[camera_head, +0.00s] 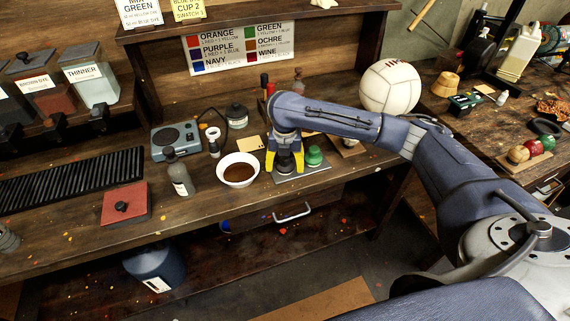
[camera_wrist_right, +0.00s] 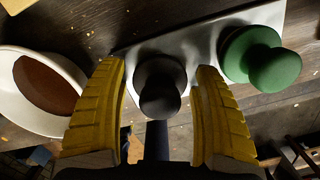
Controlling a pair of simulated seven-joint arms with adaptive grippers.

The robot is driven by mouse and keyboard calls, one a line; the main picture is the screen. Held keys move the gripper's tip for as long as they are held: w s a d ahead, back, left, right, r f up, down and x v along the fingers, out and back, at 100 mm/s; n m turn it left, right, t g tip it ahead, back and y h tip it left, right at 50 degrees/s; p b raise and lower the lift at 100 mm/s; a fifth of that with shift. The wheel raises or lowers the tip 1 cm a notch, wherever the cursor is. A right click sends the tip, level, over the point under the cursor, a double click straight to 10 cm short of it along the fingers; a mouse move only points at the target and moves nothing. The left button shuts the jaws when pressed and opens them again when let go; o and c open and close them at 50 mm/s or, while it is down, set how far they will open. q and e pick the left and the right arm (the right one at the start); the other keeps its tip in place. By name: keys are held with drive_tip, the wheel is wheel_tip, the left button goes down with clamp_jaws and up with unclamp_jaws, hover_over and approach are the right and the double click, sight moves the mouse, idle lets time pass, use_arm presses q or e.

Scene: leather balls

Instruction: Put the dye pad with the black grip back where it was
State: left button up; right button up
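My right gripper (camera_head: 284,166) points down over the grey metal tray (camera_head: 304,178) on the bench. In the right wrist view its two yellow fingers (camera_wrist_right: 161,90) are apart on either side of the dye pad with the black grip (camera_wrist_right: 160,88). Gaps show between the grip and both fingers. That pad is on or just above the tray (camera_wrist_right: 207,38); I cannot tell whether it touches. My left gripper is out of view.
A white bowl of brown dye (camera_head: 238,181) stands just left of the tray. A bottle (camera_head: 180,178), a scale (camera_head: 175,142) and a red slab with a black knob (camera_head: 124,204) are further left. A white ball (camera_head: 389,88) sits behind my right arm.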

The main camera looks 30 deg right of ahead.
sight(285, 159)
drive_tip(key=r, duration=0.8)
drive_tip(key=s+r, duration=0.1)
drive_tip(key=r, duration=0.3)
drive_tip(key=shift+a+r, duration=0.15)
drive_tip(key=shift+a, duration=0.15)
idle(0.4)
